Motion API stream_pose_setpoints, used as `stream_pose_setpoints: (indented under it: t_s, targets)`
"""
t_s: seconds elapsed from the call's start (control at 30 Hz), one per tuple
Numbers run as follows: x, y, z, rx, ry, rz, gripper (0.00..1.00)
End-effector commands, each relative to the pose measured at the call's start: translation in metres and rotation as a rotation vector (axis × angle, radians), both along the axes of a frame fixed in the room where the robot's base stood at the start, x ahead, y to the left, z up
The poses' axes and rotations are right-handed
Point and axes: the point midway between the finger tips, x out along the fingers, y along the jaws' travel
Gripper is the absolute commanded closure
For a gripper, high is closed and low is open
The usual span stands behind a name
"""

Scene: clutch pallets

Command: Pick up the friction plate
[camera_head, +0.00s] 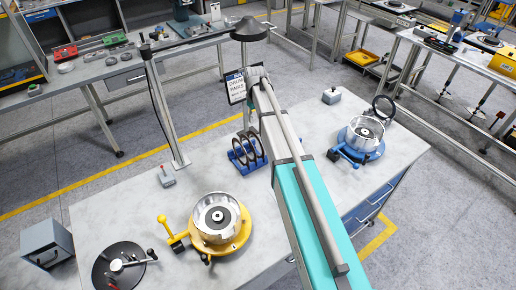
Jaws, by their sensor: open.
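Several dark ring-shaped plates (248,150) stand upright side by side in a blue rack (237,158) near the middle of the table; they look like friction plates. My grey and teal arm crosses the view from the bottom right up past the rack, just to its right. My gripper cannot be made out; the arm seems to hide it. Another dark ring (383,107) stands upright behind the blue fixture (362,152) at the right.
A yellow fixture (226,250) with a metal drum (217,216) stands at the front, beside a round black base (118,268). A lamp post (166,110) rises at the table's back left edge. Small grey boxes (167,178) (331,96) stand nearby.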

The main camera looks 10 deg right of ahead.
Motion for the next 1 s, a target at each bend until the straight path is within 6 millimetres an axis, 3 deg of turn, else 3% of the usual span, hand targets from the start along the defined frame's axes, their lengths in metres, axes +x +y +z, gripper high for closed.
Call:
stream_pose_setpoints:
  t_s: [0.5, 1.0]
  targets:
    - [0.0, 0.001, -0.042, 0.0, 0.0, 0.001, 0.56]
    - [0.0, 0.001, -0.049, 0.0, 0.0, 0.001, 0.56]
